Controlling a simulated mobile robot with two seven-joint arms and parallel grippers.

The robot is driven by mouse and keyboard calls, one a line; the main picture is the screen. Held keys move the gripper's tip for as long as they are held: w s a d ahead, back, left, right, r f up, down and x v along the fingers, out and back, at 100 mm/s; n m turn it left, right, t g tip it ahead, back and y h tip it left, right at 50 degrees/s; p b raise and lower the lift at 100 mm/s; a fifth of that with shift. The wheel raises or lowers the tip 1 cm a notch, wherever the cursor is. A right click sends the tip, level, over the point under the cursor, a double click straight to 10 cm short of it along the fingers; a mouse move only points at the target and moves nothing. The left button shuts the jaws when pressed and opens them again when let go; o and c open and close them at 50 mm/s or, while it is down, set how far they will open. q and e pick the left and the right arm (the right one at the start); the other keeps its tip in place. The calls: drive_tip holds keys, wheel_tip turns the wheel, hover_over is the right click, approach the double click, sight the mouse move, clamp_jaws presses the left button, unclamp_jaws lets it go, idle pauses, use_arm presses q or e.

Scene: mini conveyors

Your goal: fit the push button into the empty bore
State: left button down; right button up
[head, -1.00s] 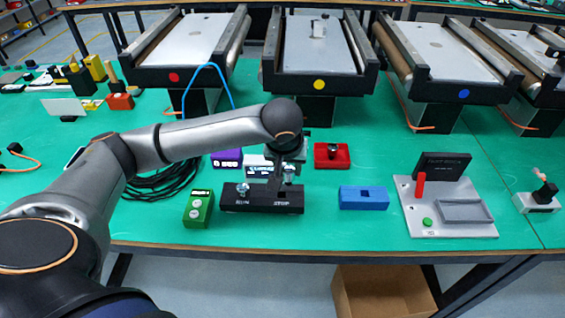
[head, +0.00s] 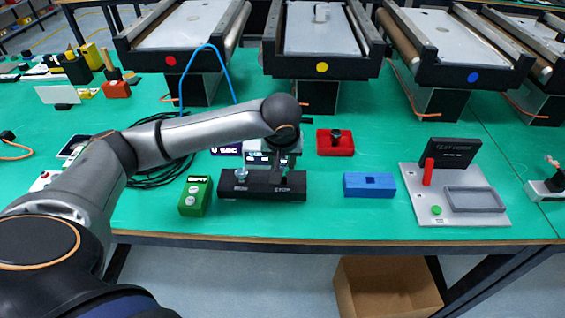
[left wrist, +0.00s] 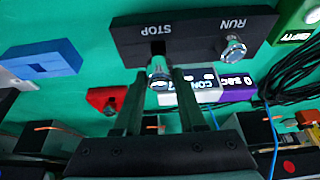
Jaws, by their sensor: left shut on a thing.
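The black block (head: 262,194) marked RUN and STOP lies on the green table. It also shows in the left wrist view (left wrist: 190,37). A silver push button (left wrist: 234,47) sits in its RUN side. A dark empty bore (left wrist: 157,47) shows on the STOP side. My left gripper (left wrist: 157,78) is shut on another silver push button (left wrist: 158,70). In the left wrist view this button shows right beside the bore; whether it touches the block I cannot tell. In the head view my left gripper (head: 284,165) is over the STOP end. My right gripper is not in view.
A green box (head: 196,196) stands just left of the block. A blue block (head: 369,185) and a grey fixture plate (head: 458,213) lie to the right. A red holder (head: 335,142) and a white labelled box (head: 256,158) are behind. Black cable lies coiled behind left.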

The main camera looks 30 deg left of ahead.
use_arm(q)
drive_tip(key=shift+f+p, duration=0.4)
drive_tip(key=shift+p, duration=1.25)
idle(1.7)
drive_tip(key=shift+f, duration=1.1)
idle(0.6)
unclamp_jaws()
idle(0.6)
wheel_tip(320, 180, up, 5)
drive_tip(key=p, duration=0.6)
drive_tip(key=shift+r, duration=1)
